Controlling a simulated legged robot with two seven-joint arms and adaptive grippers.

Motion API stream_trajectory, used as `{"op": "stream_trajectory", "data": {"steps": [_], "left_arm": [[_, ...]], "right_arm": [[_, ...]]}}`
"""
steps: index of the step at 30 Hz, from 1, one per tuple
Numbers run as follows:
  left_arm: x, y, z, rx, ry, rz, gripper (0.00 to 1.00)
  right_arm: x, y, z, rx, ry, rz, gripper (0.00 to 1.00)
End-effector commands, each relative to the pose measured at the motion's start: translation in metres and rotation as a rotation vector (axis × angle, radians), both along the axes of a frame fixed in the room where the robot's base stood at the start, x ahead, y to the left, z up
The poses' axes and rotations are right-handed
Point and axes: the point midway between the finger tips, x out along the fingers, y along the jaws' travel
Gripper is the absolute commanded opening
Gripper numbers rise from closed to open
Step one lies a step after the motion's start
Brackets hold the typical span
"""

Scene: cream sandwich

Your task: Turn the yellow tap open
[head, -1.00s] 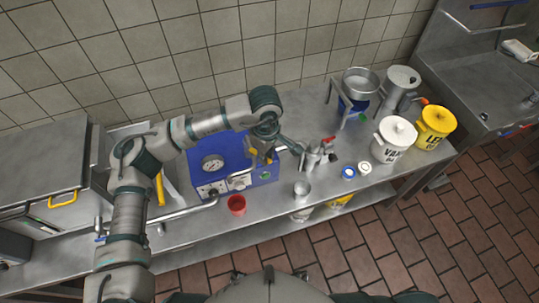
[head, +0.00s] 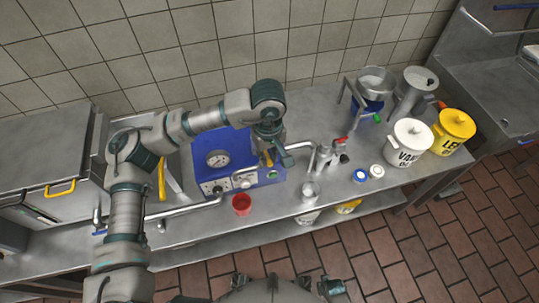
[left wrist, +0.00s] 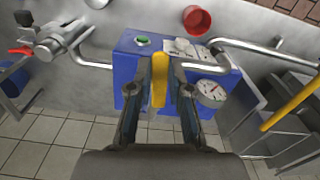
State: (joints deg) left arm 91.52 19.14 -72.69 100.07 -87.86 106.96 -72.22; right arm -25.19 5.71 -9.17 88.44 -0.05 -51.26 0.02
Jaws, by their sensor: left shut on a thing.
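The yellow tap (left wrist: 160,80) is a short yellow lever on the blue box (left wrist: 126,70), between the fingers of my left gripper (left wrist: 160,72) in the left wrist view. The fingers are shut on it, one on each side. In the head view, my left gripper (head: 270,158) hangs over the right part of the blue box (head: 204,152), and only a bit of the yellow tap (head: 265,160) shows beside it. How far the tap is turned is hard to tell. My right gripper cannot be made out.
A dial gauge (head: 218,158) sits on the box. A red cup (head: 242,204) stands in front of it. A metal pipe fitting (head: 325,157) with a red handle and a small metal cup (head: 310,191) are to the right. White (head: 408,144) and yellow (head: 452,131) pots stand further right.

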Motion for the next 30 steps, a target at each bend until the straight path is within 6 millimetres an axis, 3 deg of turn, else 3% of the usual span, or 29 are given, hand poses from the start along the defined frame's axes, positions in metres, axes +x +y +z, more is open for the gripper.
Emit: {"op": "stream_trajectory", "data": {"steps": [7,8,10,11,22,30], "left_arm": [[0.003,0.0,0.003,-0.003,-0.01,0.007,0.0],[0.003,0.0,0.003,-0.003,-0.01,0.007,0.24],[0.003,0.0,0.003,-0.003,-0.009,0.007,0.41],[0.002,0.0,0.002,-0.003,-0.008,0.006,0.44],[0.0,-0.001,0.009,-0.003,-0.006,0.004,0.44],[0.001,-0.001,0.062,-0.003,-0.007,0.004,0.44]], "right_arm": [[0.0,0.0,0.0,0.0,0.0,0.0,0.0],[0.0,0.0,0.0,0.0,0.0,0.0,0.0],[0.0,0.0,0.0,0.0,0.001,0.0,0.0],[0.0,0.0,0.0,0.0,0.001,0.0,0.0],[-0.001,0.0,0.0,0.001,-0.001,0.001,0.0],[-0.001,0.0,0.0,0.0,-0.001,0.0,0.0]]}}
